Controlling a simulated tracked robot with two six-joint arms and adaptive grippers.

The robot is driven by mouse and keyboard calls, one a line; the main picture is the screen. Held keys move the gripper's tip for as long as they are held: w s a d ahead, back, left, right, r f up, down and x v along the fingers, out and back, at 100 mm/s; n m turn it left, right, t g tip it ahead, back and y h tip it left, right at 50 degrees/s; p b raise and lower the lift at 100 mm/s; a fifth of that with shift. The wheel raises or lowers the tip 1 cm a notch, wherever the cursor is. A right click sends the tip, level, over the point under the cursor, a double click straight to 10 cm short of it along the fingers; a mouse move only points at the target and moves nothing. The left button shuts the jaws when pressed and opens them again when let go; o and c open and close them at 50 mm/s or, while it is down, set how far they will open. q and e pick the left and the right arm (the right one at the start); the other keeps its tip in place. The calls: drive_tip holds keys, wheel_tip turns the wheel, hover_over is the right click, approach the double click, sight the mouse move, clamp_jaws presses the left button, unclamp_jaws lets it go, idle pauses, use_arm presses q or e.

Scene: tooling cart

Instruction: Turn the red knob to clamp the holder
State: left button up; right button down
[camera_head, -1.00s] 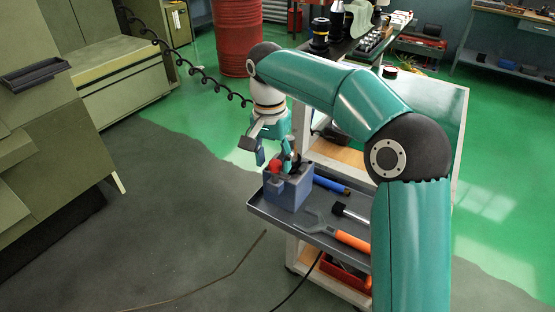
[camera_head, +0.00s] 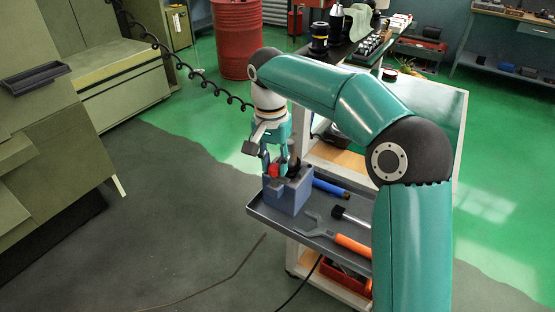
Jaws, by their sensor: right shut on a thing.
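The red knob (camera_head: 274,171) sits on the top left of a blue-grey clamping block (camera_head: 287,196). The block stands at the left end of the grey cart tray. A dark holder (camera_head: 294,168) stands in the block just right of the knob, partly hidden by a finger. My right gripper (camera_head: 274,166) points down from the teal arm with its fingers on both sides of the knob, shut on it. The fingers cover part of the knob. My left gripper is not in view.
The grey tray (camera_head: 262,213) also holds a blue-handled tool (camera_head: 330,187), a black-headed hammer (camera_head: 349,216) and an orange-handled wrench (camera_head: 350,244). A red bin (camera_head: 345,279) is on the shelf below. Open floor lies left of the cart.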

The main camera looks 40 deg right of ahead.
drive_tip(key=n+p, duration=0.2)
drive_tip(key=n, duration=0.1)
drive_tip(key=shift+a, duration=0.3)
drive_tip(key=n+p, duration=0.1)
drive_tip(key=n, duration=0.3)
drive_tip(key=shift+s+n+p, duration=0.1)
drive_tip(key=shift+n+p, duration=0.3)
drive_tip(key=n+p, duration=0.1)
drive_tip(key=n, duration=0.3)
drive_tip(key=shift+f+p, duration=0.1)
drive_tip(key=shift+p, duration=0.2)
drive_tip(key=shift+s+d+n+p, duration=0.15)
drive_tip(key=shift+n+p, duration=0.4)
drive_tip(key=shift+n, duration=1.85)
drive_tip(key=shift+t, duration=0.3)
drive_tip(key=c, duration=0.8)
unclamp_jaws()
drive_tip(key=shift+d, duration=0.15)
drive_tip(key=shift+c, duration=0.2)
